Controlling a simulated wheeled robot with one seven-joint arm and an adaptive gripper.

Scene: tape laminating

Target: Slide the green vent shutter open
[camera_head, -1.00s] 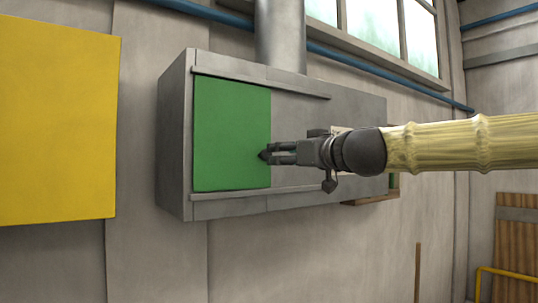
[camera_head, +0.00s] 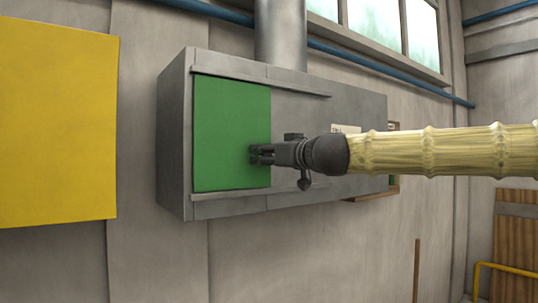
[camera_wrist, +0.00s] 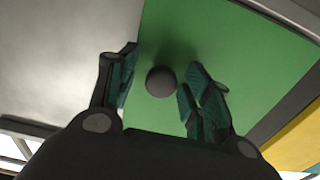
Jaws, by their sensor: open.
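The green vent shutter (camera_head: 222,135) is a flat panel at the left end of the grey metal vent box (camera_head: 300,125), between an upper and a lower rail. My gripper (camera_head: 254,154) reaches from the right to the shutter's right part. In the wrist view the shutter (camera_wrist: 240,50) fills the middle and right, with a dark round knob (camera_wrist: 161,81) on it. My gripper (camera_wrist: 157,85) is open there, one finger on each side of the knob, with gaps visible. In the head view the gripper hides the knob.
The upper rail (camera_head: 265,86) and lower rail (camera_head: 260,191) run right past the shutter. A yellow panel (camera_head: 58,120) hangs at the left. A metal duct (camera_head: 280,35) rises from the box, and a blue pipe (camera_head: 385,67) crosses the wall.

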